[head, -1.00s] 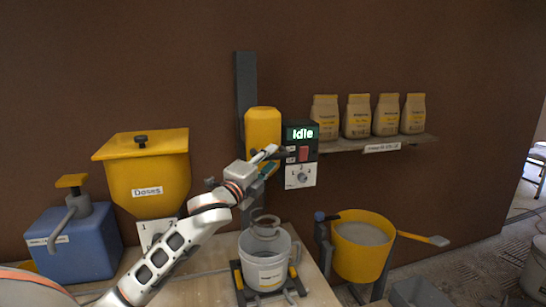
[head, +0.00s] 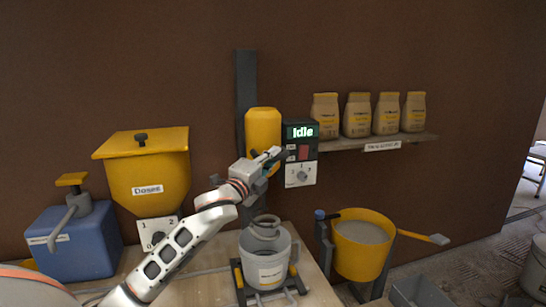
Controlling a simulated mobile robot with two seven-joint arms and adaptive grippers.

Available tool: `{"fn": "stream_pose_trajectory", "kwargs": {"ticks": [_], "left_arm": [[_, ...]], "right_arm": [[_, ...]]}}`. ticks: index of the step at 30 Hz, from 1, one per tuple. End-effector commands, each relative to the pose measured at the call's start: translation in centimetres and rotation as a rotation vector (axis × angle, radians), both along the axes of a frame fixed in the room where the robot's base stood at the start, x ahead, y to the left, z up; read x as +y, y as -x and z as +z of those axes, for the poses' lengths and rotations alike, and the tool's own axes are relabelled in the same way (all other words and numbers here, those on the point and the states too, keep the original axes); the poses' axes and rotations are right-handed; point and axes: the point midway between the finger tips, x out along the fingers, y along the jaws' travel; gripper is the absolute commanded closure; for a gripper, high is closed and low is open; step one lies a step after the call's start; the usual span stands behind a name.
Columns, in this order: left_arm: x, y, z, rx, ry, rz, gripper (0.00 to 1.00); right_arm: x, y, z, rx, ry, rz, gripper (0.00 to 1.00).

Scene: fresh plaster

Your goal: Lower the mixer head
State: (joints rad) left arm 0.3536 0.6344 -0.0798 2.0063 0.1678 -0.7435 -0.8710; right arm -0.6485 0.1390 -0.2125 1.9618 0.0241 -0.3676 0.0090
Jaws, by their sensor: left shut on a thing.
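The mixer head (head: 262,126) is a yellow rounded body on an upright dark grey column (head: 246,82) against the brown wall. The grey bucket (head: 265,275) stands below it, with a grey ring-shaped mixing tool (head: 265,226) at its mouth. My left gripper (head: 271,158) is at the lower part of the mixer head, just left of the control box. It is shut on a part there, probably the mixer head's handle, mostly hidden by the fingers. My right gripper is out of view.
The control box (head: 300,132) reads "Idle" and has a red switch and a dial. A yellow hopper (head: 150,185) and a blue pump container (head: 78,245) stand left. A yellow tub (head: 362,260) stands right, below a shelf (head: 355,143) of several bags.

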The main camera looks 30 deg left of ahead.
Motion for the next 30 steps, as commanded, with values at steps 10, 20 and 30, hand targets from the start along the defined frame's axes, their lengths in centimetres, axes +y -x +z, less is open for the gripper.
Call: {"fn": "stream_pose_trajectory", "kwargs": {"ticks": [10,20,30], "left_arm": [[-0.2,-0.1,-10.5,0.026,0.003,-0.001,1.0],[-0.2,-0.1,-17.3,0.023,0.002,-0.002,1.0],[-0.1,0.0,-18.7,0.017,0.001,-0.001,1.0]], "right_arm": [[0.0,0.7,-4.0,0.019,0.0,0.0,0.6],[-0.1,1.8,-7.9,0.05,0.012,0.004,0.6],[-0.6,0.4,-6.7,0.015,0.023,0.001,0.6]]}}
